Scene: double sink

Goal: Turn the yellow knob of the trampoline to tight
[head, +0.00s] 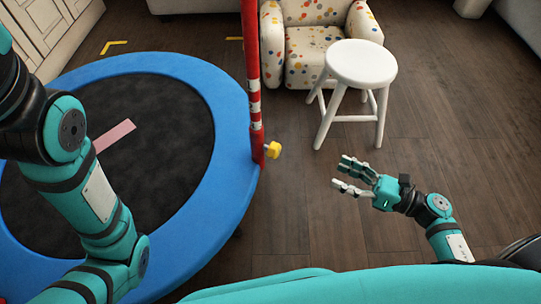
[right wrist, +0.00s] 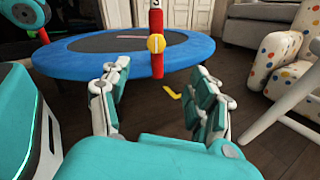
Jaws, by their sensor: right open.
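The trampoline (head: 195,78) has a blue rim and a black mat and fills the left of the head view. Its red post (head: 250,75), with white bands low down, stands at the rim's right side. The yellow knob (head: 273,150) sticks out to the right near the post's foot. In the right wrist view the knob (right wrist: 156,43) faces me on the post. My right gripper (head: 350,177) is open and empty, to the right of the knob and apart from it. My left arm (head: 95,200) crosses the trampoline at the left; its gripper is out of the head view.
A white stool (head: 361,63) stands behind my right gripper. A spotted armchair (head: 315,45) is at the back. A pink strip (head: 113,136) lies on the mat. Yellow marks (head: 113,46) are on the floor. The wooden floor (head: 300,215) between post and right gripper is clear.

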